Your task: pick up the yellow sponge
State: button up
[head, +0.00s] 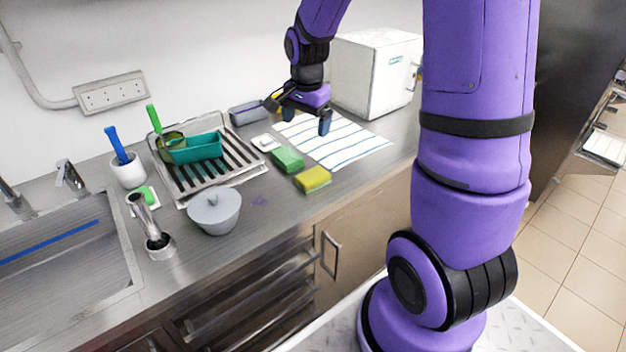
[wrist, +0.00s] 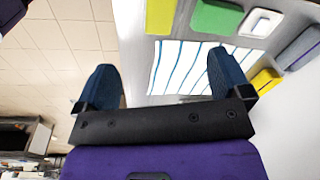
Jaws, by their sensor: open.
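The yellow sponge (head: 313,179) lies flat near the counter's front edge, at the near end of a row with a green sponge (head: 287,159) and a white bar (head: 266,142). In the wrist view the yellow sponge (wrist: 160,16) shows at the top edge, partly cut off, beside the green sponge (wrist: 216,16). My gripper (head: 298,113) is open and empty, above the striped cloth, behind the yellow sponge and apart from it. Its two dark blue fingers are spread in the wrist view (wrist: 160,64).
The striped cloth (head: 345,146) lies right of the sponges, with a white box (head: 372,75) behind it. Another yellow thing (wrist: 266,80) is partly hidden by a finger in the wrist view.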

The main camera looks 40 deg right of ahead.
jog(key=w+d+f+m+g, duration=0.1)
jog(key=d+f+m, duration=0.1)
jog(key=f, duration=0.3)
jog(key=w+d+f+m, duration=0.1)
jog(key=w+f+m, duration=0.1)
jog(key=f, duration=0.3)
send_over(313, 175)
jog(key=f, duration=0.5)
jog(key=shift+w+a, duration=0.25)
jog(key=shift+w, duration=0.05)
jog(key=shift+s+d+f, duration=0.1)
jog(key=shift+d+f, duration=0.05)
jog(key=shift+f, duration=1.25)
jog(key=shift+s+d+f, duration=0.1)
jog(key=shift+f, duration=1.3)
jog(key=c, duration=1.1)
jog(key=shift+o, duration=0.2)
jog(key=shift+r, duration=0.15)
